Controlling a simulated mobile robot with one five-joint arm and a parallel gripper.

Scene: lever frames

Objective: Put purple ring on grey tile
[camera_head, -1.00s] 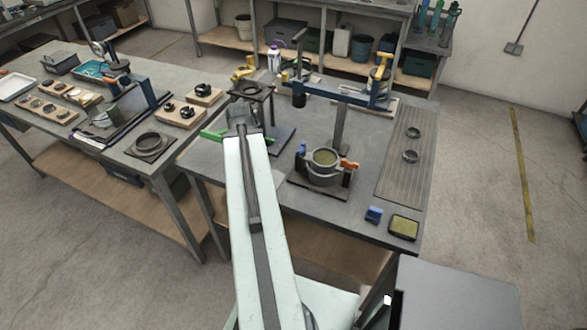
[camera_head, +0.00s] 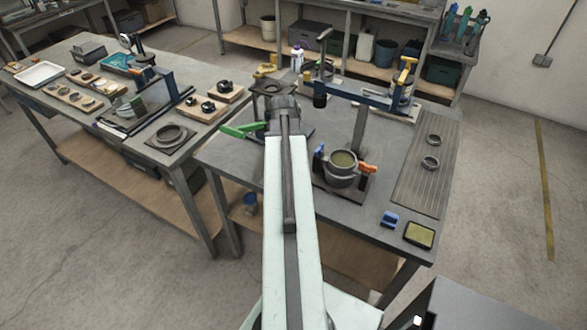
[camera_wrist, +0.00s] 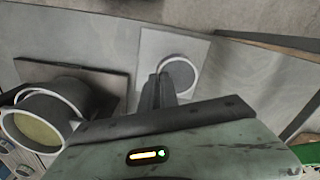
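In the wrist view a light grey square tile (camera_wrist: 153,50) lies on the table. A round ring with a pale rim (camera_wrist: 194,80) shows over it; it looks grey, and no clearly purple ring can be made out. My gripper (camera_wrist: 158,88) has dark fingers overlapping the ring's left edge in the picture; whether they touch it or are closed cannot be told. In the head view my arm (camera_head: 286,180) reaches over the table (camera_head: 240,170) and hides the tile and the fingertips.
A pot in a clamp with orange and blue handles (camera_head: 342,168) stands beside my arm; it also shows in the wrist view (camera_wrist: 40,125). A green handle (camera_head: 240,130) is left of my arm. Two small rings (camera_head: 431,162) lie on a ribbed mat (camera_head: 415,190) at right.

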